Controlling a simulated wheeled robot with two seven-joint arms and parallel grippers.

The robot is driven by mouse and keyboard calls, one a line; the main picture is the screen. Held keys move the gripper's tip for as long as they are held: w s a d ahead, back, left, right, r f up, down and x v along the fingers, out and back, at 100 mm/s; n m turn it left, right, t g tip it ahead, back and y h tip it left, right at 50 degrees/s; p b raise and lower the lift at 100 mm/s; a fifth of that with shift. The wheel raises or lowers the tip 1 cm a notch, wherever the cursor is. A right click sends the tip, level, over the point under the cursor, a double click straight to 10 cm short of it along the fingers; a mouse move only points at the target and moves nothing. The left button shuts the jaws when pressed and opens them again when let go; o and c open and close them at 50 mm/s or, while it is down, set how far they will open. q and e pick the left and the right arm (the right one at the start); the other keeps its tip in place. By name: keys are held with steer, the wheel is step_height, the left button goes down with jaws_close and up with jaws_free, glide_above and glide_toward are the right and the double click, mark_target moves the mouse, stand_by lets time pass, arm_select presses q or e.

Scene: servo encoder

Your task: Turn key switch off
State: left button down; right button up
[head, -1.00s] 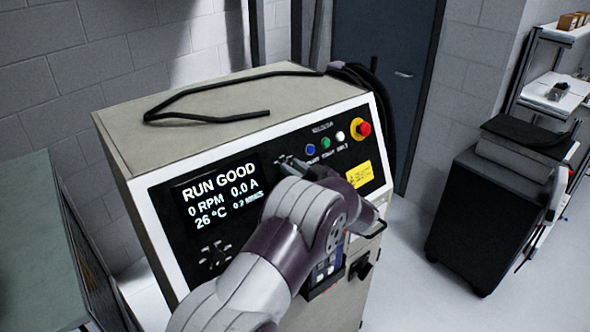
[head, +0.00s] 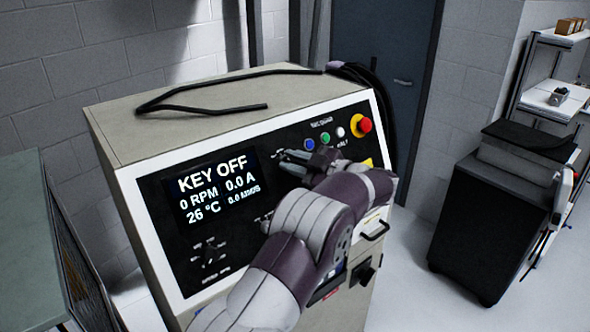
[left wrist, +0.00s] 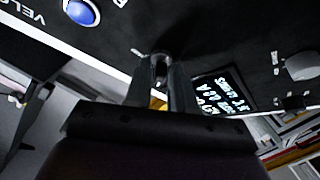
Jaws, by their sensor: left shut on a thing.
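The control panel (head: 225,248) on the front of the beige cabinet has a dark display (head: 218,190) reading "KEY OFF", 0 RPM, 0.0 A and 26 °C. My left gripper (head: 283,157) is at the panel, right of the display and below the blue button. In the left wrist view my left gripper (left wrist: 161,65) has its fingertips close together at the black panel face, shut on the small key switch between them. The fingers hide most of the key, so its exact angle cannot be told. My right gripper is not in view.
Blue (head: 309,144), green (head: 325,138) and white (head: 340,132) buttons and a red emergency stop (head: 364,124) sit close above my left gripper. A black cable (head: 215,108) lies on the cabinet top. A dark cart (head: 482,225) stands at the right.

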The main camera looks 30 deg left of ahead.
arm_select(q)
steer(key=shift+r+n+g, duration=0.2)
steer(key=shift+n+g, duration=0.1)
steer(key=shift+n, duration=0.7)
steer(key=c, duration=1.2)
jaws_free()
steer(key=shift+o, duration=0.2)
steer(key=shift+a+f+b, duration=0.15)
steer(key=shift+b, duration=0.15)
steer(key=shift+f, duration=0.1)
steer(key=d+r+b, duration=0.1)
steer(key=d+b, duration=0.2)
steer(key=d, duration=0.9)
steer(key=shift+s+d+r, duration=0.25)
steer(key=shift+s+r, duration=0.1)
steer(key=shift+s, duration=0.1)
